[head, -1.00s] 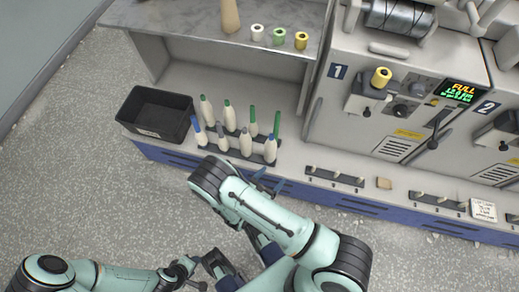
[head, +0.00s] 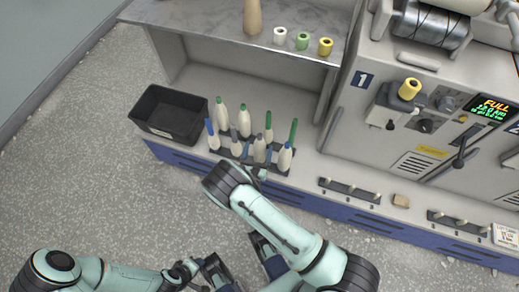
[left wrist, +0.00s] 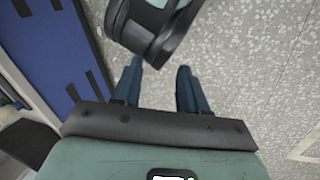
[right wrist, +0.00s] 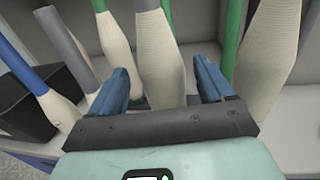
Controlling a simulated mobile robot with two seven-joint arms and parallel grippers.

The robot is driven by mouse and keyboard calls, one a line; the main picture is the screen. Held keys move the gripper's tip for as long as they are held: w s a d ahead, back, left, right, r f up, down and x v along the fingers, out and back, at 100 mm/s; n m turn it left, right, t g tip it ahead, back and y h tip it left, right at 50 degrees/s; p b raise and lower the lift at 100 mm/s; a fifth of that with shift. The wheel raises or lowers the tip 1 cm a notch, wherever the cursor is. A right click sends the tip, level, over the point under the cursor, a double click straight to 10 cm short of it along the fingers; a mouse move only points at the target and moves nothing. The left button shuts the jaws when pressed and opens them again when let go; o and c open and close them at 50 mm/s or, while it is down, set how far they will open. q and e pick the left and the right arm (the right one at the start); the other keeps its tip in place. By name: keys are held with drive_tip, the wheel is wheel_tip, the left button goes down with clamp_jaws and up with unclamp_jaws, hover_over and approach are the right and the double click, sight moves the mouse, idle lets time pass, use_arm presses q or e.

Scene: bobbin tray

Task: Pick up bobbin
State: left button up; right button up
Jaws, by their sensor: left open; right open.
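Several cream bobbins with coloured tips stand upright in two rows on a dark rack (head: 228,155) in the head view. A grey-tipped bobbin (head: 259,149) is in the front row. My right gripper (head: 256,163) is open at this front row. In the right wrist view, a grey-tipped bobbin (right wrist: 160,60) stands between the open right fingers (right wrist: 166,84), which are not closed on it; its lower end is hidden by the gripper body. My left gripper (left wrist: 158,78) is open and empty over the speckled floor, beside another part of my own arm.
A black bin (head: 170,113) stands left of the rack. White, green and yellow spools (head: 302,41) sit on the shelf above (head: 200,16). The machine (head: 420,110) with a lit display rises at right. A low peg rack (head: 350,190) lies on the ledge.

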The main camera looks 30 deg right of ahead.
drive_tip(key=x, duration=0.3)
drive_tip(key=shift+w+d, duration=0.25)
drive_tip(key=shift+d, duration=0.05)
drive_tip(key=shift+r, duration=0.1)
drive_tip(key=c, duration=1.1)
